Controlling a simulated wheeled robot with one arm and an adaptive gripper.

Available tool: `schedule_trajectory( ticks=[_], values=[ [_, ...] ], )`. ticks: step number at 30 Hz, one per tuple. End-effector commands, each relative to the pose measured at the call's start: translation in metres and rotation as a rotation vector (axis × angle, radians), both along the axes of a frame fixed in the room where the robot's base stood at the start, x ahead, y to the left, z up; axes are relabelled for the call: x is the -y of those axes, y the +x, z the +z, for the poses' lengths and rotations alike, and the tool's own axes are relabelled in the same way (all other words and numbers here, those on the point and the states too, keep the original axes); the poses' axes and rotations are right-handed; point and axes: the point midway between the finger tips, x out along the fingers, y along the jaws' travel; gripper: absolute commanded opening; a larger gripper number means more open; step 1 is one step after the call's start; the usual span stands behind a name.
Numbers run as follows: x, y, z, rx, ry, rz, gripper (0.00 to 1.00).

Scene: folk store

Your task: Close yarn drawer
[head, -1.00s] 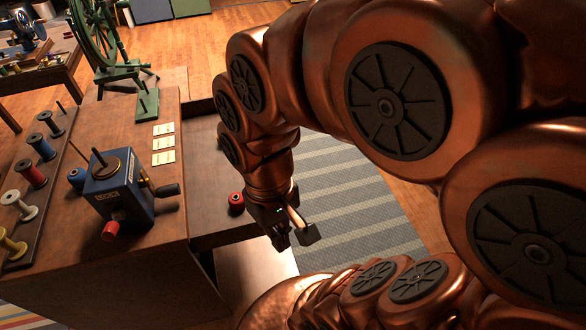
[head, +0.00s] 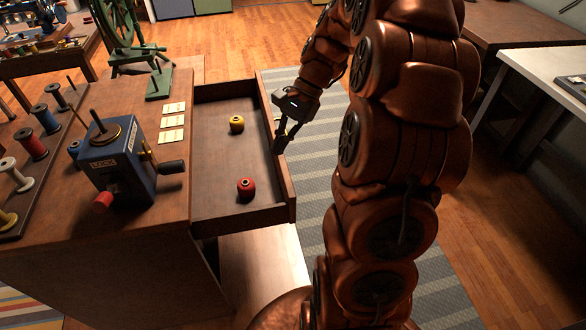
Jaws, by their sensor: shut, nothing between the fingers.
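The yarn drawer (head: 215,192) is pulled out to the right from the wooden counter (head: 150,245). A yellow yarn spool (head: 237,124) and a red yarn spool (head: 246,188) lie apart inside it. My gripper (head: 279,148) is shut and empty at the drawer's outer front panel (head: 286,190), at the panel's right side. I cannot tell whether the fingertips touch the panel.
A blue winder (head: 118,170) with a crank, several thread spools on a rack and small paper cards (head: 172,122) stand on the counter. A striped rug (head: 310,135) lies right of the drawer. A white table (head: 535,80) stands at the right.

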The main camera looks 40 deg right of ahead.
Motion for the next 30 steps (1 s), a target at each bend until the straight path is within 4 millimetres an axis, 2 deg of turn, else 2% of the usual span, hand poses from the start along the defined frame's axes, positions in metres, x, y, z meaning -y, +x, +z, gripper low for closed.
schedule_trajectory(
  ticks=[1, 6, 12, 15, 18, 22, 26, 30],
  values=[
    [0.019, 0.008, -0.017, -0.015, 0.024, -0.066, 0.0],
    [0.075, 0.026, -0.049, -0.061, 0.105, -0.274, 0.0],
    [0.142, 0.033, -0.087, -0.106, 0.193, -0.494, 0.0],
    [0.168, 0.032, -0.1, -0.12, 0.222, -0.572, 0.0],
    [0.184, 0.031, -0.11, -0.134, 0.248, -0.625, 0.0],
    [0.193, 0.029, -0.115, -0.14, 0.26, -0.656, 0.0],
    [0.189, 0.031, -0.12, -0.142, 0.264, -0.66, 0.0],
    [0.177, 0.036, -0.13, -0.143, 0.265, -0.658, 0.0]
  ],
)
